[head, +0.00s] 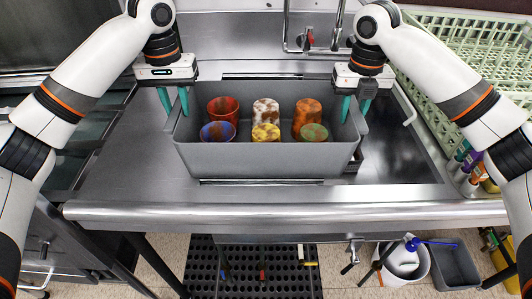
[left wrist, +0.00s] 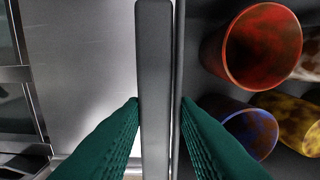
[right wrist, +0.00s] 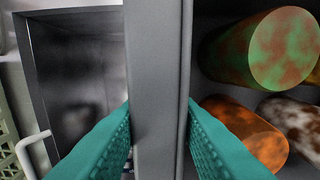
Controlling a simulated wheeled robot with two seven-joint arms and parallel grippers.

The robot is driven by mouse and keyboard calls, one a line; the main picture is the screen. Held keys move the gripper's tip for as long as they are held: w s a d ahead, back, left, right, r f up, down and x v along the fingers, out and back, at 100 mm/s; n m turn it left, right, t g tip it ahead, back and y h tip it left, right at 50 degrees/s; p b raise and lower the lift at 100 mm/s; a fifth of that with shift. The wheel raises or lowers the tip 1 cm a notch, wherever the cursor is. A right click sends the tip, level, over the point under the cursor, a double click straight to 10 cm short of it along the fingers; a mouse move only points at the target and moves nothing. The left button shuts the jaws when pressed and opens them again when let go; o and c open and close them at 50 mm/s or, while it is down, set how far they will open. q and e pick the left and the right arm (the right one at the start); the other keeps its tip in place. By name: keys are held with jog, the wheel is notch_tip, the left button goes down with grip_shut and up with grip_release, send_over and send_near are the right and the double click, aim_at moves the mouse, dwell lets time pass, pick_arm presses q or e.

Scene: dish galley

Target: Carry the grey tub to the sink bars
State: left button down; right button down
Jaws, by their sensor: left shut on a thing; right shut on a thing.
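The grey tub (head: 262,165) is in the middle of the head view, over the steel counter and the left part of the sink opening. It holds several cups, among them a red one (head: 223,108), a blue one (head: 217,132), a brown-and-white one (head: 265,112) and a green one (head: 313,132). My left gripper (head: 174,108) is shut on the tub's left wall; its green fingers straddle the rim (left wrist: 154,75) in the left wrist view. My right gripper (head: 354,112) is shut on the right wall, straddling the rim (right wrist: 158,80) in the right wrist view. I cannot tell whether the tub touches the surface below.
The sink basin (head: 405,150) opens at the right of the tub, partly hidden by it. A faucet (head: 310,40) stands behind. A pale green rack (head: 465,60) lies at the right, with bottles (head: 465,165) near it. The counter (head: 120,170) left of the tub is clear.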

pick_arm(q)
jog(key=c, duration=1.6)
grip_release()
jog(key=shift+f, duration=0.3)
pick_arm(e)
jog(key=c, duration=1.5)
grip_release()
jog(key=shift+f, duration=0.4)
jog(key=shift+c, duration=0.2)
pick_arm(q)
jog(key=o, duration=0.5)
jog(key=shift+r, duration=0.1)
pick_arm(e)
jog(key=o, duration=0.5)
jog(key=shift+r, duration=0.15)
jog(key=shift+c, duration=0.2)
jog(key=shift+r, duration=0.1)
pick_arm(q)
notch_tip(320, 180, up, 12)
pick_arm(e)
notch_tip(320, 180, up, 12)
